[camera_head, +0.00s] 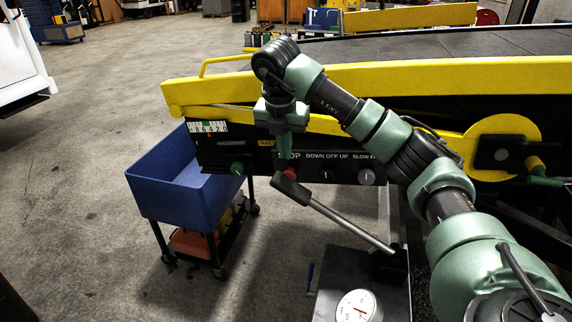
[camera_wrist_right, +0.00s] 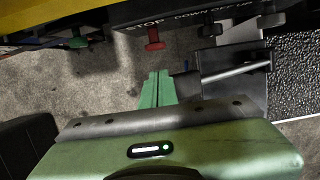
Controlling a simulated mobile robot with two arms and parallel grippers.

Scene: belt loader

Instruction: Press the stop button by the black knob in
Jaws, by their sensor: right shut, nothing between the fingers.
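The red stop button (camera_head: 290,173) sits on the black control panel (camera_head: 222,157) under the word STOP, partly behind my gripper and the lever grip. It also shows in the right wrist view as a red mushroom-shaped button (camera_wrist_right: 153,40). The black knob (camera_head: 326,175) is to its right, under DOWN OFF UP; it shows in the right wrist view too (camera_wrist_right: 210,29). My right gripper (camera_head: 285,152) is shut and empty in front of the panel. Its green fingers (camera_wrist_right: 157,80) point toward the red button, with a visible gap in the wrist view. My left gripper is not in view.
A lever with a dark grip (camera_head: 291,188) slants up from a pedestal (camera_head: 325,285) with a white gauge (camera_head: 358,306), close below the button. A green knob (camera_head: 237,168) is at the panel's left. A blue cart (camera_head: 165,200) stands left. The yellow loader rail (camera_head: 400,78) runs above.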

